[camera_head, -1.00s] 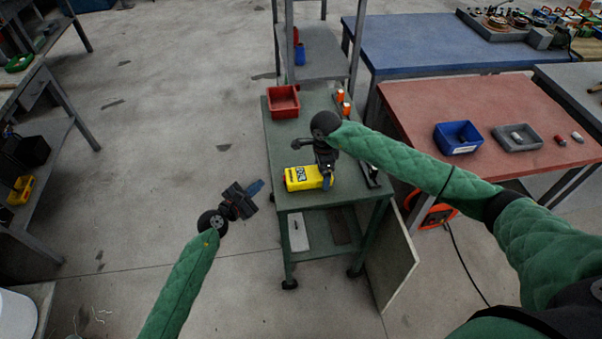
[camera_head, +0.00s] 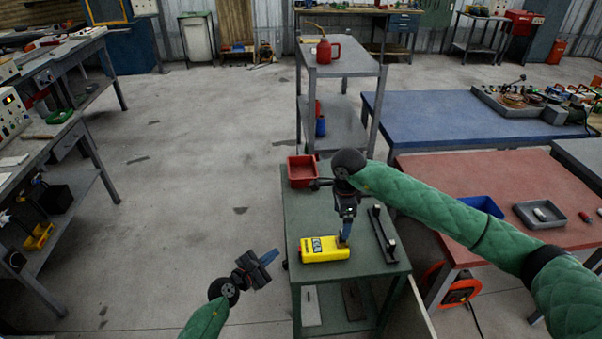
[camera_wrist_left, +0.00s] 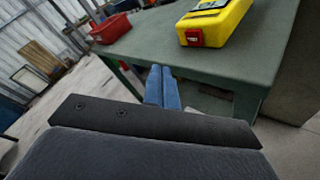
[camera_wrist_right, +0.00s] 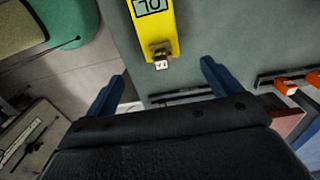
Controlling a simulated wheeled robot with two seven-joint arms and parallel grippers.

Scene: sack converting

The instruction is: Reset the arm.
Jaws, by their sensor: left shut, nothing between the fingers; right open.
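My left gripper (camera_head: 270,258) is shut and empty, out over the floor just left of the green table (camera_head: 303,220). Its blue fingers are together in the left wrist view (camera_wrist_left: 162,88), pointing toward the table. My right gripper (camera_head: 346,235) is over the table by the right end of a yellow boxy device (camera_head: 322,249). In the right wrist view its blue fingers are spread (camera_wrist_right: 162,71), with the device's metal-tipped end (camera_wrist_right: 161,62) in line with the gap between them. The exact height above the device is unclear. The device lies on the tabletop, untouched by the left gripper.
A red bin (camera_head: 302,171) stands at the table's back left, and a dark rail piece (camera_head: 383,235) lies at its right. A red-topped table (camera_head: 470,200) with a blue bin (camera_head: 482,206) and grey tray (camera_head: 540,214) stands right. Floor on the left is open.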

